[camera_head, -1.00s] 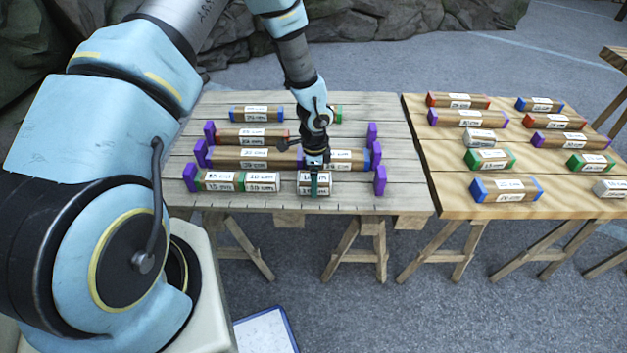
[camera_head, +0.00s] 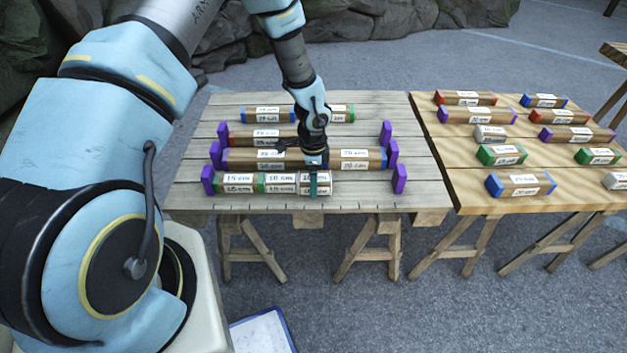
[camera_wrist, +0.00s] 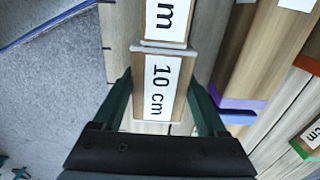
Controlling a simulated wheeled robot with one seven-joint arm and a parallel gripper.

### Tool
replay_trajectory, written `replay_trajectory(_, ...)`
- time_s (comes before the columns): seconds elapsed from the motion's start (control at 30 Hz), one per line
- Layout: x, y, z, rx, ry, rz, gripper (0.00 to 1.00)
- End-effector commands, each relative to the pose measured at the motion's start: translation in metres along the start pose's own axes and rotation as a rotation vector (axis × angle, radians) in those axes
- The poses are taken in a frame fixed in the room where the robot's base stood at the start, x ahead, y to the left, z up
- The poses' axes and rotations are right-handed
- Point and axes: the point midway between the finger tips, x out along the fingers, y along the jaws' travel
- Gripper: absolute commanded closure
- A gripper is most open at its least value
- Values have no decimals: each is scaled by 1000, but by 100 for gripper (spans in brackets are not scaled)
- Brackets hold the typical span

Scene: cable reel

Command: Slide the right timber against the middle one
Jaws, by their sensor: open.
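The right timber (camera_head: 325,188), a short block with a 10 cm label and whitish ends, lies in the front row of the left table. Its left end appears to meet the middle timber (camera_head: 281,183), also labelled 10 cm. The left timber (camera_head: 236,183), labelled 15 cm with green at its ends, adjoins the middle one. My gripper (camera_head: 314,187) is over the right timber, pointing down. In the wrist view the right timber (camera_wrist: 160,80) lies between my two open green fingers, its end against the middle timber (camera_wrist: 165,20), with no clear gap.
Purple stops stand at the row's left end (camera_head: 208,180) and right end (camera_head: 399,178). Bare board lies between the right timber and the right stop. A longer timber row (camera_head: 355,159) lies close behind. The right table (camera_head: 460,195) holds several loose timbers.

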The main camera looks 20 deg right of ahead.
Motion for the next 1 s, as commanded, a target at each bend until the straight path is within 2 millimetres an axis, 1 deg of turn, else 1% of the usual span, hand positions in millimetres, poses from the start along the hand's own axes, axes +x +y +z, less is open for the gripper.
replay_trajectory(0.03, 1, 0, 10, -8, -18, 5, 86)
replay_trajectory(0.07, 2, 0, 10, -8, -18, 5, 23)
replay_trajectory(0.27, 1, 0, 7, -6, -13, 4, 0)
replay_trajectory(0.53, -1, 0, 5, -4, -9, 2, 0)
replay_trajectory(0.67, -12, -1, 5, -5, -8, 1, 0)
replay_trajectory(0.77, -28, -1, 6, -6, -7, -1, 0)
replay_trajectory(1.0, -76, -2, 6, -7, -9, -1, 0)
